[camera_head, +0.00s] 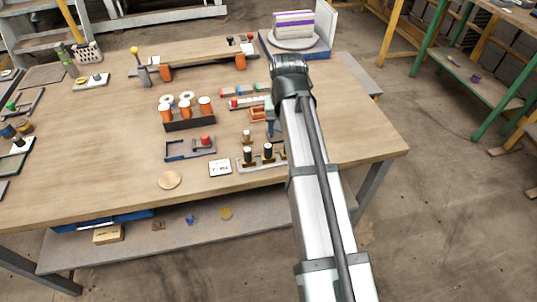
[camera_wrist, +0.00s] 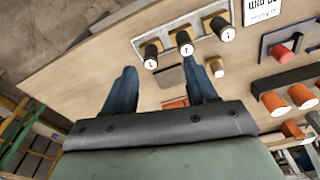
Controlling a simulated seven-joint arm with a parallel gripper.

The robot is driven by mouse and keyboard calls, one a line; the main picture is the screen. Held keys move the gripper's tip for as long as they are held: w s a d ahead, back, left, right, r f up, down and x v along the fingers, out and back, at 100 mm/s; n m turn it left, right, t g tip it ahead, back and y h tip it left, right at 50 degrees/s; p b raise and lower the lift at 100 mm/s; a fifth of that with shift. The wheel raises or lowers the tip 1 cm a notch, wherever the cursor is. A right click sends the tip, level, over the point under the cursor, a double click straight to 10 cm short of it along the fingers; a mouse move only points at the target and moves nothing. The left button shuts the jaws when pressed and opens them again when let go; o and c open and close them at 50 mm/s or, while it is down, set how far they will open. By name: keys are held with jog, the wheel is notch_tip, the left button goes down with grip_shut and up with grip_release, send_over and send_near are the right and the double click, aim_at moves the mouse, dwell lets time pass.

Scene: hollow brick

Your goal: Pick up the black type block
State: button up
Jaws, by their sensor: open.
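Three black cylindrical blocks with marked white ends stand in a row on a pale rack: a left one (camera_wrist: 151,57), a middle one (camera_wrist: 185,44) and a right one (camera_wrist: 222,28) in the wrist view. Two of them, one (camera_head: 248,155) and another (camera_head: 267,151), show in the head view; my arm hides the rest of the row. I cannot tell which is the type block. My gripper (camera_wrist: 160,70) is open and empty, its blue fingers apart near the left and middle blocks. In the head view one blue finger (camera_head: 270,129) shows beside my arm, just behind the row.
A small tan piece (camera_wrist: 216,67) stands close by my right finger in the wrist view. A black holder with orange-and-white spools (camera_head: 188,120), a blue-grey tray with a red knob (camera_head: 178,154) and a white card (camera_head: 220,168) are nearby. The table's front left (camera_head: 90,190) is clear.

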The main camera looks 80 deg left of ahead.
aim_at(268, 146)
jog(key=s+r, duration=0.2)
jog(key=s, duration=0.1)
jog(key=shift+n, duration=0.3)
jog(key=f, duration=0.2)
jog(key=a+f, duration=0.1)
jog(key=f, duration=0.4)
jog(key=shift+a+f, duration=0.35)
jog(key=shift+a, duration=0.05)
jog(key=shift+s+a+f, duration=0.1)
jog(key=shift+a+f, duration=0.1)
jog(key=shift+f, duration=0.7)
jog(key=shift+s+a+f, duration=0.1)
jog(key=shift+a+f, duration=0.1)
jog(key=shift+f, duration=0.65)
jog(key=shift+a+f, duration=0.2)
jog(key=shift+f, duration=0.7)
jog(key=shift+c, duration=0.3)
grip_shut()
